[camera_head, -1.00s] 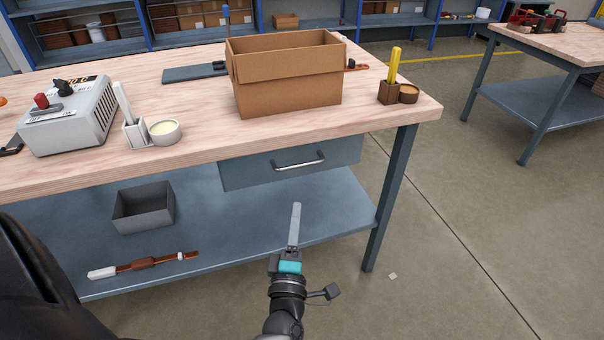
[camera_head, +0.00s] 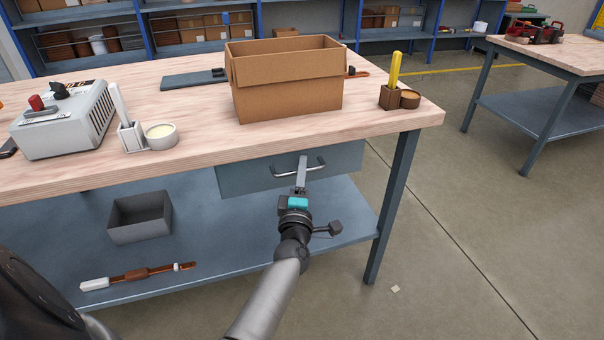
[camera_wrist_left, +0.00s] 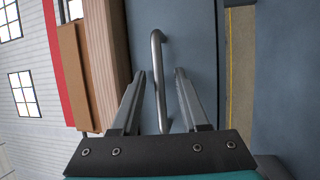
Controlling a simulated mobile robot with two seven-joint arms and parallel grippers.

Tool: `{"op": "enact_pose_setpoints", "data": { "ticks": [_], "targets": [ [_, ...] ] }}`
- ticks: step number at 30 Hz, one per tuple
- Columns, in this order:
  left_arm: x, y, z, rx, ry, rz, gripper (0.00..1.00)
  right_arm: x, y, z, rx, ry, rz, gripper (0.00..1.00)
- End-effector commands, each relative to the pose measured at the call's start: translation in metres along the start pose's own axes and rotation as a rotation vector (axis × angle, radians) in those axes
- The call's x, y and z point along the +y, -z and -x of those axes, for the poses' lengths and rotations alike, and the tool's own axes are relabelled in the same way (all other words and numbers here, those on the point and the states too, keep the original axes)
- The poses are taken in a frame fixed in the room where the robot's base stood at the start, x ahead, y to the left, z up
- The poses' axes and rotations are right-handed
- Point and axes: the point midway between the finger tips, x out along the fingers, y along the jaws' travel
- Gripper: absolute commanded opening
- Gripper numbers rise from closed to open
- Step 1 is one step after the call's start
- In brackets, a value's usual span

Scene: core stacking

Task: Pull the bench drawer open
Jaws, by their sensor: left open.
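The bench drawer (camera_head: 240,178) is a blue-grey box front under the right part of the wooden benchtop (camera_head: 390,124), and it looks shut. Its metal bar handle (camera_head: 282,171) runs level across the front; it also shows in the left wrist view (camera_wrist_left: 157,60). My left gripper (camera_head: 302,160) is at the handle, fingers pointing at the drawer front. In the left wrist view my left gripper (camera_wrist_left: 161,73) is open, with the handle bar between its two fingers, a gap showing on each side. My right gripper is not in view.
A cardboard box (camera_head: 288,92) stands on the benchtop above the drawer. A grey bin (camera_head: 140,220) sits on the lower shelf (camera_head: 225,225). A bench leg (camera_head: 392,210) is right of the drawer. The floor in front is mostly free.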

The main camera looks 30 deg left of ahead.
Motion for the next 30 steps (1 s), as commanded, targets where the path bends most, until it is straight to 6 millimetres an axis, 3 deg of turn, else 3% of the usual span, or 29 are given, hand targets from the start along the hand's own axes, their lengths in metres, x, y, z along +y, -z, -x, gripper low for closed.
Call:
{"op": "enact_pose_setpoints", "data": {
  "ticks": [10, 22, 30],
  "targets": [
    [0.0006, 0.0004, -0.0036, 0.001, -0.001, 0.000, 0.45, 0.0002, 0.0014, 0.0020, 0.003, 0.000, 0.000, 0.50],
    [0.0004, 0.0002, -0.0032, 0.001, -0.001, 0.000, 0.00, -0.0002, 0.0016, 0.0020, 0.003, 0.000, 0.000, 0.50],
    [0.0004, 0.0002, -0.0031, 0.000, -0.001, 0.000, 0.00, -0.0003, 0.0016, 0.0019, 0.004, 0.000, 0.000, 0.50]
  ]
}}
